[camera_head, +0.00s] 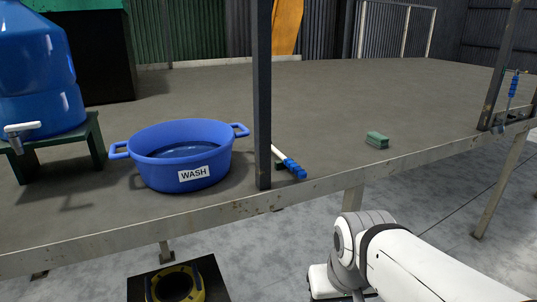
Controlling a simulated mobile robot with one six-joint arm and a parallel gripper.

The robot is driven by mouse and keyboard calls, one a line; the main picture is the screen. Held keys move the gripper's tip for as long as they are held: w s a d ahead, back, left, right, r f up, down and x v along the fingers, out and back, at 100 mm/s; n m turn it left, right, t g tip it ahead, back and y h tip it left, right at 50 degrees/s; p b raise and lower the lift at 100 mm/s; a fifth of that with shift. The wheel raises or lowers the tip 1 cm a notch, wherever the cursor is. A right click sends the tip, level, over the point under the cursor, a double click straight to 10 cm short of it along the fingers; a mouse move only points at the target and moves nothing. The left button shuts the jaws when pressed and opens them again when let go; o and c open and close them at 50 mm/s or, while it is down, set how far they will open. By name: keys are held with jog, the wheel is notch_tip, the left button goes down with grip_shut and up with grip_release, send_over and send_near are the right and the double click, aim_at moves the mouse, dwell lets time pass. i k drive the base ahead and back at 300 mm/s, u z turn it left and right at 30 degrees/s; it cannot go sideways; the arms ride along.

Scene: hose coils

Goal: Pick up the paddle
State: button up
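No thing in view shows plainly as a paddle. A thin white shaft with a ribbed blue end (290,165) lies on the grey bench behind the dark post; part of it is hidden by the post, and I cannot tell whether it is the paddle. A small dark green piece lies beside it. My white arm reaches in at the lower right, below the bench's front edge and apart from the shaft. My gripper's fingers do not show.
A blue tub (207,185) marked WASH stands left of the dark post (262,95). A blue water drum (40,75) stands on a green stand at the far left. A green block (377,139) lies right of centre. The bench (330,95) is clear behind. A black-and-yellow ring is below.

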aim_at(301, 173)
jog(key=i, duration=0.9)
jog(key=u, duration=0.05)
